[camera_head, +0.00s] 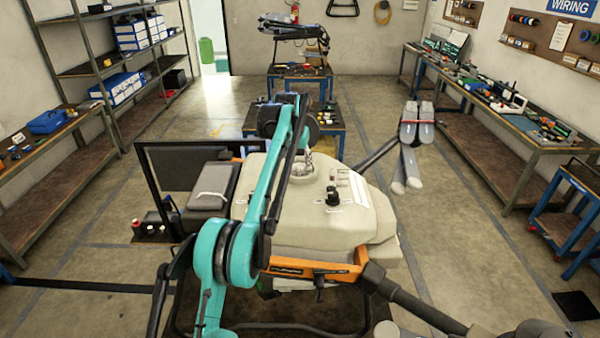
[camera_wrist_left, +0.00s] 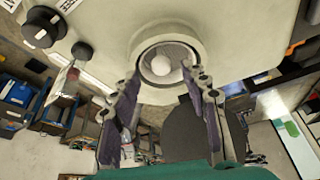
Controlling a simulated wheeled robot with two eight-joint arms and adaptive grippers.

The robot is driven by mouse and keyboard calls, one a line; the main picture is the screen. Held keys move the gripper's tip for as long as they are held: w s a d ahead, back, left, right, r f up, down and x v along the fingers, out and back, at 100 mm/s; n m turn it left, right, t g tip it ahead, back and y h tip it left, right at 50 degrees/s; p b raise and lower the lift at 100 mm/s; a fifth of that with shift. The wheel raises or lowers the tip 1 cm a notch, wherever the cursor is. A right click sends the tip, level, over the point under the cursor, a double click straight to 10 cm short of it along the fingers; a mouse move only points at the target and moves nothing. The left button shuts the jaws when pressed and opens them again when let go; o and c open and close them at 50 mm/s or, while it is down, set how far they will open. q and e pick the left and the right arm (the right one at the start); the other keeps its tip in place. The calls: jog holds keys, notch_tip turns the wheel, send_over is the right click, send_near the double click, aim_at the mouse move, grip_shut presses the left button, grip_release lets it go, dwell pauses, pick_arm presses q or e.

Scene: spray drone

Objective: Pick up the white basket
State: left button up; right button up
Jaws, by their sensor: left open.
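The tank of the spray drone (camera_head: 305,215) is cream white, with a round raised opening (camera_head: 300,168) on top. In the left wrist view the opening's white rim (camera_wrist_left: 200,50) surrounds a recessed grey part with a white round knob (camera_wrist_left: 160,65). I take this inset to be the white basket; its sides are hidden inside the opening. My left gripper (camera_head: 308,155) hangs over the opening on my teal arm. In the wrist view its fingers (camera_wrist_left: 163,78) are apart and empty, one either side of the knob. Contact cannot be told. My right gripper is not in view.
Folded drone arms (camera_head: 410,150) stick out at right. A blue bench (camera_head: 335,118) stands behind.

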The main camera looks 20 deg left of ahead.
aim_at(300, 167)
pick_arm(q)
jog(key=x, duration=0.3)
jog(key=shift+w+a+f, duration=0.1)
jog(key=shift+w+a, duration=0.05)
grip_shut()
jog(key=shift+r, duration=0.4)
notch_tip(300, 167, up, 5)
jog(key=shift+f+p, duration=0.2)
jog(key=shift+p, duration=0.5)
notch_tip(300, 167, up, 3)
jog(key=p, duration=0.2)
jog(key=shift+r+p, duration=0.15)
jog(key=shift+p, duration=0.2)
jog(key=shift+r+p, duration=0.7)
